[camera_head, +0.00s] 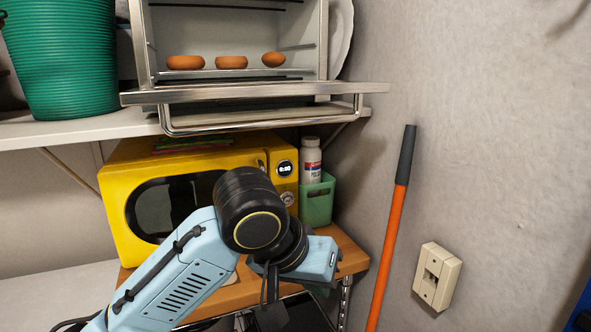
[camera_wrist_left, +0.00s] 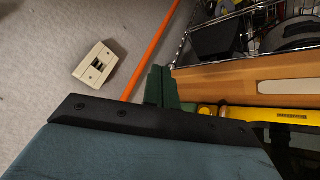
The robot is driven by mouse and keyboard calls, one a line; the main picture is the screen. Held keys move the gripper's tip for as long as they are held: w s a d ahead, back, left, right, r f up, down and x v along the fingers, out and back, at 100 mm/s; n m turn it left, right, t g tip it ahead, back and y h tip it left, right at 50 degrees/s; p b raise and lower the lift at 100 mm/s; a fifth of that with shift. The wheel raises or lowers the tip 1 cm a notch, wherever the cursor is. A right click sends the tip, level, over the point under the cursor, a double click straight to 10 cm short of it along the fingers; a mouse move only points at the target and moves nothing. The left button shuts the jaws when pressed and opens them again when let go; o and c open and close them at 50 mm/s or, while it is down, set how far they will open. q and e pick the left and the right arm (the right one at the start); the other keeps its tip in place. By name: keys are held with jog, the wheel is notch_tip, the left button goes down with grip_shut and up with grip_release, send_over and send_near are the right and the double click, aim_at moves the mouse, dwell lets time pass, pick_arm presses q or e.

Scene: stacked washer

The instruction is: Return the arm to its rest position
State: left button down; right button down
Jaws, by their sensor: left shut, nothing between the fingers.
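My left arm (camera_head: 180,275) comes in from the lower left in the head view, pale blue with a black elbow-like joint. It is bent in front of the yellow microwave, and its pale blue wrist end (camera_head: 318,258) is over the wooden shelf's right part. In the left wrist view the dark green fingers of my left gripper (camera_wrist_left: 161,86) are together, with nothing between them. In the head view the fingers are mostly hidden. My right gripper is in neither view.
The yellow microwave (camera_head: 118,190) stands on a wooden shelf (camera_head: 350,255), beside a green holder (camera_head: 317,203) with a white bottle (camera_head: 311,160). Above, an open toaster oven's door (camera_head: 270,93) juts out. An orange pole (camera_head: 390,245) leans by the wall outlet (camera_head: 437,277).

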pick_arm(q)
jog(key=s+a+f+n, duration=0.1)
jog(key=s+a+f, duration=0.4)
jog(key=f, duration=0.5)
jog(key=s+a+f+n, duration=0.1)
jog(key=s+a+f, duration=0.4)
jog(key=f, duration=0.4)
jog(key=s+a+f+y, duration=0.2)
jog(key=s+a+f, duration=0.2)
jog(key=s+a, duration=0.25)
jog(key=s+a+f+y, duration=0.35)
jog(key=s+a, duration=0.25)
jog(key=a, duration=0.2)
notch_tip(320, 180, down, 26)
jog(key=s+g, duration=0.2)
jog(key=s+a+f+g, duration=0.1)
jog(key=s+a+f, duration=0.2)
jog(key=s+f, duration=1.1)
jog(key=shift+s+a+f, duration=0.2)
jog(key=shift+s, duration=0.7)
jog(key=shift+h, duration=0.25)
